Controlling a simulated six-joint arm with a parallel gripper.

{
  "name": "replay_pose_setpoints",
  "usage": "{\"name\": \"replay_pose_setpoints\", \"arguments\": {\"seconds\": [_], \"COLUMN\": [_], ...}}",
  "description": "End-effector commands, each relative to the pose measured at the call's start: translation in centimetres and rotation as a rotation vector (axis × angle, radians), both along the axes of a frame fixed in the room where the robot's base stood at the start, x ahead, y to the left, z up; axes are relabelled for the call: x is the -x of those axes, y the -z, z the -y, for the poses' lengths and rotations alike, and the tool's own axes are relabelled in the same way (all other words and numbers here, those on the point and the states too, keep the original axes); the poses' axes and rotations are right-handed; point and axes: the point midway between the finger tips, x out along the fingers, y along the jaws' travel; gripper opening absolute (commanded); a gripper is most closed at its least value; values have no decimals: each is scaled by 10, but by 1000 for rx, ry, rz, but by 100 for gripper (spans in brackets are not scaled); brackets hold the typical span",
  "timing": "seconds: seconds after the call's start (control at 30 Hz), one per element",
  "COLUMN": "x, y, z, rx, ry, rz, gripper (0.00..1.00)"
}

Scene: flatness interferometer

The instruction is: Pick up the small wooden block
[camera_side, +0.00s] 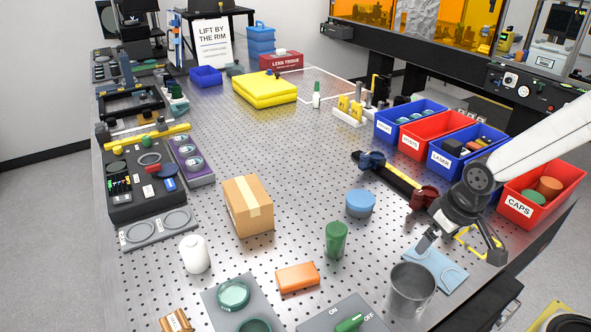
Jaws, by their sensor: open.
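A small brown, wooden-looking block (176,321) with a pale label sits at the bottom left, partly cut off by the picture edge. A plain orange-brown block (297,277) lies on the perforated table in the front middle; I cannot tell for sure which of the two is the wooden block. My gripper (460,248) is open and empty at the right, its fingers spread above the table near a light blue cloth (448,277). It is well to the right of both blocks and touches neither.
A red CAPS bin (525,209) is at the right. The table centre is clear.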

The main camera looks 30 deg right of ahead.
Motion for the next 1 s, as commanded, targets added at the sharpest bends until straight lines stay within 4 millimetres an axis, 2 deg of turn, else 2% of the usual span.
{"name": "replay_pose_setpoints", "arguments": {"seconds": [0.27, 0.47, 0.57, 0.77, 1.0], "x": [-6, -27, -41, -70, -101], "y": [1, 7, 11, 22, 35], "z": [-7, -33, -55, -111, -189], "rx": [-27, -123, -195, -355, -545], "ry": [37, 171, 268, 475, 704], "rz": [-17, -83, -137, -273, -467], "gripper": [100, 100, 100, 100, 100]}}
